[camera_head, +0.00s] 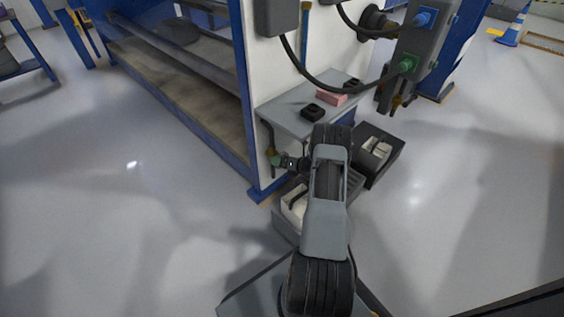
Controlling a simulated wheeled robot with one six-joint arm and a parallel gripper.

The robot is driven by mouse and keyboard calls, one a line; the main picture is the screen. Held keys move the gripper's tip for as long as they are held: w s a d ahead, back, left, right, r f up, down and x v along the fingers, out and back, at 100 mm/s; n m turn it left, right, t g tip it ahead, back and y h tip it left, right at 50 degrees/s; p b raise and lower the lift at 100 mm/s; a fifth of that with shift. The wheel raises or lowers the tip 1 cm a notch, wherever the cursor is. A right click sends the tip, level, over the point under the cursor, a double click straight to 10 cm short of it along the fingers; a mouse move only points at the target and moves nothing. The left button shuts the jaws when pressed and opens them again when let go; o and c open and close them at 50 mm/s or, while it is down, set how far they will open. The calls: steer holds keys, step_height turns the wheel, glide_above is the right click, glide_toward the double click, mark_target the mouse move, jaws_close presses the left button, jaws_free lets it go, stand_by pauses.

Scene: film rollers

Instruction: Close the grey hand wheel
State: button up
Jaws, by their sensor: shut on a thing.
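The grey hand wheel (276,160) is a small grey-green round part at the lower end of a thin pipe on the front corner of the blue and white machine. It shows just left of my gripper (283,161), which partly hides it. My gripper reaches left from the end of my arm, below the grey side table, and its jaws are shut on the wheel. The fingertips are small here, and how far the wheel is turned cannot be made out.
A grey side table (285,108) carries a black object (313,111) and a pink block (331,97). Dark bins stand below, one open at the right (385,150). A dark hose (335,88) hangs to a control box (418,45).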

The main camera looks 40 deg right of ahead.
steer(key=shift+d, duration=0.2)
stand_by(0.3)
steer(key=o, duration=0.7)
steer(key=shift+s+d+r, duration=0.1)
steer(key=shift+o, duration=0.2)
steer(key=shift+a, duration=0.2)
steer(key=p+v, duration=0.4)
steer(key=v, duration=0.9)
steer(key=shift+s+d, duration=0.25)
